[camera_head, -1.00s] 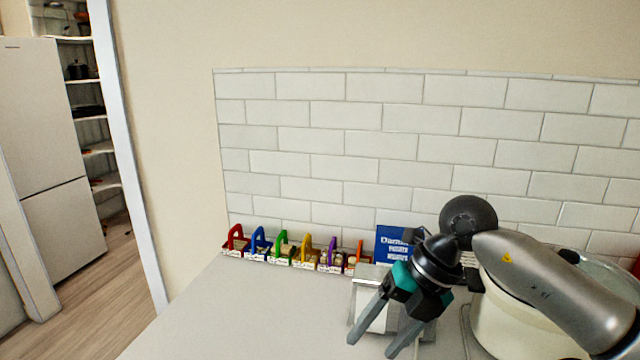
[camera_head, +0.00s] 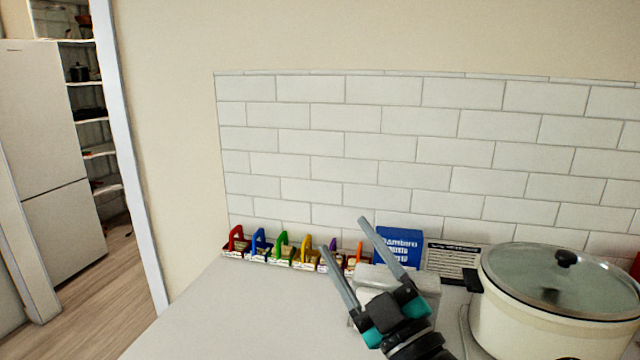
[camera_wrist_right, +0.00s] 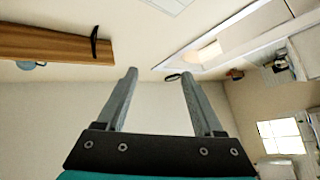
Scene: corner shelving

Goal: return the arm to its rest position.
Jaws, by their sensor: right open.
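My right gripper (camera_head: 345,240) shows at the lower middle of the head view. Its two grey fingers are apart and point up and to the left, with nothing between them. It hides part of a light grey box-shaped thing (camera_head: 425,282) on the counter behind it. In the right wrist view the same gripper (camera_wrist_right: 158,75) has its fingers spread and empty, facing upper walls and ceiling. My left gripper is in neither view.
A cream pot (camera_head: 530,310) with a glass lid stands on the counter (camera_head: 200,325) at the right. A blue box (camera_head: 402,240), a black-and-white card (camera_head: 452,262) and a row of coloured-handled holders (camera_head: 282,250) stand along the tiled wall. The counter's left part is clear.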

